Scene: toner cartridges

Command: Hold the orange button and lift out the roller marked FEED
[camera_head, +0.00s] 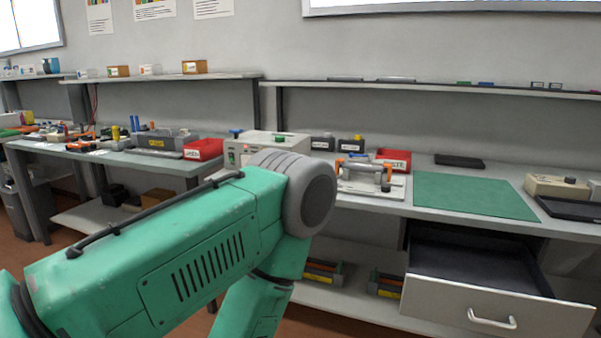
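My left arm comes in from the left, bends at a grey elbow joint and runs down out of the picture; its gripper is not in view. My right arm and gripper are not in view. A light device with orange parts (362,172) and a grey bar sits on a white base plate on the workbench, just right of my elbow. I cannot tell which orange part is a button. A pale boxy machine (268,138) with a red light stands behind my elbow, partly hidden by it. No roller marked FEED can be made out; any lettering is too small.
A green mat (475,195) lies clear on the bench (427,166). Below it an open, apparently empty drawer (480,303) juts forward. Red bins stand at the bench back (395,159) and on the left table (203,149). A black tray (459,161) lies behind the mat.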

